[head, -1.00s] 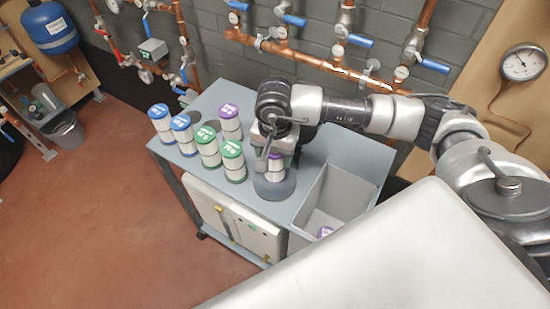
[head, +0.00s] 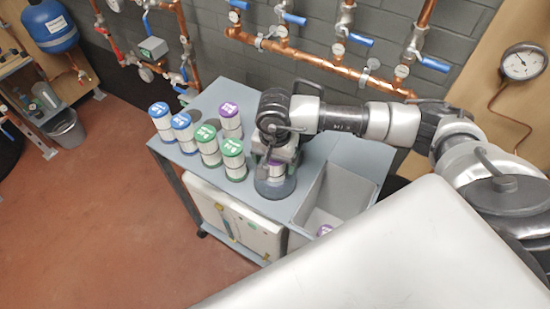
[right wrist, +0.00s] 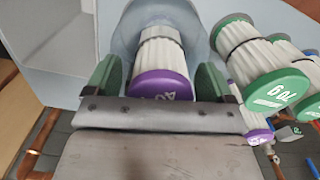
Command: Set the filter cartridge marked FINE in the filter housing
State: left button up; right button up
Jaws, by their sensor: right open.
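A purple-capped white pleated cartridge (right wrist: 163,75) stands in the round grey filter housing (head: 275,188) on the cart; the cup (right wrist: 190,12) surrounds its lower end in the right wrist view. Writing on the purple cap is partly hidden and I cannot read it as FINE. My right gripper (head: 277,160) is over the housing, and its green-padded fingers (right wrist: 158,70) are open on either side of the cartridge cap. My left gripper is not in view.
Blue-capped cartridges (head: 183,134), green-capped cartridges (head: 234,160) and another purple-capped cartridge (head: 230,118) stand left of the housing. A grey bin (head: 352,186) at the right holds a purple-capped item (head: 324,229). Copper pipes (head: 330,68) run along the wall behind.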

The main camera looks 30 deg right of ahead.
notch_tip(320, 180, up, 12)
jog(key=shift+r+b, duration=0.15)
jog(key=shift+b, duration=0.95)
dwell(0.5)
